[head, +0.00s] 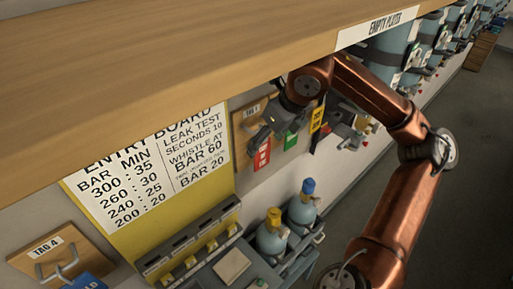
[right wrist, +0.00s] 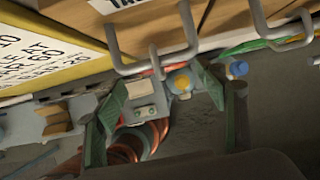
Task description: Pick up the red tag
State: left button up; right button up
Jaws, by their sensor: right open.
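The gripper hides part of the board and whatever the tag hangs from. In the right wrist view the two fingers of my right gripper (right wrist: 162,85) stand apart below grey metal hooks (right wrist: 160,55). I cannot clearly make out the red tag there. My left gripper is not in view.
A green tag (head: 290,140) and a yellow tag (head: 317,119) hang to the right of the red one. A wooden shelf (head: 180,70) overhangs the area. The entry board (head: 218,192) is at left. Blue cylinders with yellow (head: 273,218) and blue (head: 308,187) tops stand below.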

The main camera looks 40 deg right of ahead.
aim_at(263, 150)
jog(key=shift+f, duration=0.5)
jog(key=shift+w+d+f, duration=0.1)
jog(key=shift+f, duration=0.2)
jog(key=x, duration=0.4)
jog(key=shift+w+d+f, duration=0.15)
jog(key=shift+w+f, duration=0.05)
jog(key=shift+w, duration=0.05)
jog(key=c, duration=0.4)
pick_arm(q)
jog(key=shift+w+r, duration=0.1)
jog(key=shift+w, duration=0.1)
pick_arm(e)
jog(key=c, duration=0.6)
